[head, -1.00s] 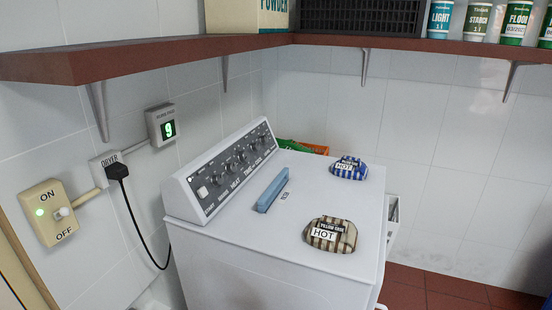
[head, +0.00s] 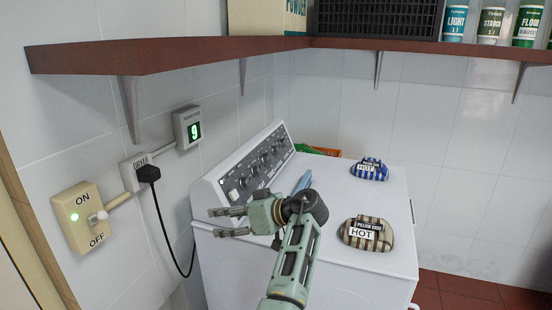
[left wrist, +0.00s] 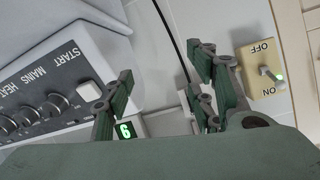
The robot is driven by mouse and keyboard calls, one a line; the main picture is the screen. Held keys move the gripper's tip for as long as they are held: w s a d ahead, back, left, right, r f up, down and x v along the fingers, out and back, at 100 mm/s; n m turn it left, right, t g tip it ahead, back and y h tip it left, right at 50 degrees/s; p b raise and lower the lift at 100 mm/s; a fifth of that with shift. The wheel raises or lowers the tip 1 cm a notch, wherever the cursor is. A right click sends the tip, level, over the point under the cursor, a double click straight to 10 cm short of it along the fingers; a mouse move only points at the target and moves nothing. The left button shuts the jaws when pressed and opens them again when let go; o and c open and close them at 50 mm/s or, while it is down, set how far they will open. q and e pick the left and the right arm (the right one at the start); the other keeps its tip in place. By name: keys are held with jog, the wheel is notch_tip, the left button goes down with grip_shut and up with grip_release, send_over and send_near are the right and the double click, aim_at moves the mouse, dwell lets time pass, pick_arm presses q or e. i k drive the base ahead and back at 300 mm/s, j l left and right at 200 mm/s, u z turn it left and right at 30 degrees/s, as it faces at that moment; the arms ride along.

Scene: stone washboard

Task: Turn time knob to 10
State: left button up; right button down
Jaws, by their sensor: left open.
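The control panel (head: 256,166) of the white dryer carries a row of dark knobs. Their labels are too small in the head view for me to tell which is the time knob. In the left wrist view the panel (left wrist: 52,92) appears upside down, with START, MAINS and part of HEAT legible beside a white button (left wrist: 89,90) and several knobs. A wall display (head: 194,131) reads a green 9; it appears inverted in the left wrist view (left wrist: 125,130). My left gripper (head: 214,222) is open and empty, in front of the panel's near end, apart from the knobs. My right gripper is out of view.
A switch box (head: 84,216) and a plugged black cable (head: 163,215) are on the left wall. A blue-striped item (head: 370,169), a brown-striped item (head: 366,234) and a blue bar (head: 303,182) are on the dryer top. A brown shelf (head: 170,55) runs above.

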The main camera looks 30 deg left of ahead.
aim_at(267, 160)
jog(key=i, duration=1.45)
